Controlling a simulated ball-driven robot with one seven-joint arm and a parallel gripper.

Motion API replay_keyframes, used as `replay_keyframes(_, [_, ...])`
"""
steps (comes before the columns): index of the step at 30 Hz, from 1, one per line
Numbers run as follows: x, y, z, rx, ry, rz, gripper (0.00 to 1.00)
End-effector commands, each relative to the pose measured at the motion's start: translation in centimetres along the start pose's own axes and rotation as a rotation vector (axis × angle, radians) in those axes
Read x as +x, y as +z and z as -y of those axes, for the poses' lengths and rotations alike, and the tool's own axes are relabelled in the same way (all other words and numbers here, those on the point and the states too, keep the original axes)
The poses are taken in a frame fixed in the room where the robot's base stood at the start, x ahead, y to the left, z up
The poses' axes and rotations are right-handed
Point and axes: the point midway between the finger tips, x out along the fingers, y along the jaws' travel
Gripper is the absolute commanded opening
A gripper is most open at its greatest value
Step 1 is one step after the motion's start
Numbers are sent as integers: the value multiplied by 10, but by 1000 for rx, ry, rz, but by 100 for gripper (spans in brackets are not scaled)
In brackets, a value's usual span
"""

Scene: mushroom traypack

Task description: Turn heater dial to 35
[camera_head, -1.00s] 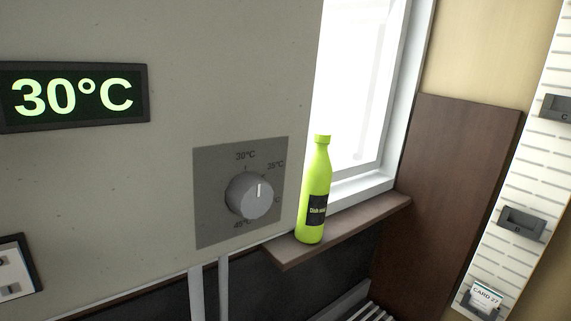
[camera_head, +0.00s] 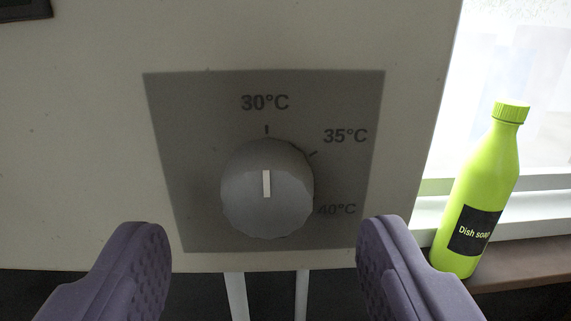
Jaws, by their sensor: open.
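The heater dial (camera_head: 268,190) is a round grey knob on a darker grey plate (camera_head: 190,130) set in the pale heater front. Its white pointer stands upright, in line with the 30°C mark above it. The 35°C mark (camera_head: 345,136) lies to the upper right, and a 40°C mark (camera_head: 337,209) to the right. My gripper (camera_head: 262,250) is open and empty. Its two purple fingers stand wide apart, below and on either side of the dial in the picture, with no visible contact with it.
A green dish soap bottle (camera_head: 484,190) stands upright on a brown sill (camera_head: 525,280) by the window, to the right of my right finger. Two pale pipes (camera_head: 236,296) run down below the heater.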

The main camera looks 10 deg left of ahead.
Motion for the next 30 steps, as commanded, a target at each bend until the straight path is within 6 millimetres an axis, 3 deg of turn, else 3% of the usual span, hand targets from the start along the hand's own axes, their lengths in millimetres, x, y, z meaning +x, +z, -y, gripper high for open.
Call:
replay_keyframes(6, [31, -1, 0, 0, 1, 1, 67])
replay_keyframes(16, [37, 0, 0, 0, 1, 0, 67])
replay_keyframes(23, [37, 0, -1, 0, 1, 0, 16])
replay_keyframes(24, [37, 0, -1, 0, 1, 0, 13])
replay_keyframes(30, [37, 0, -1, 13, 1, 0, 13])
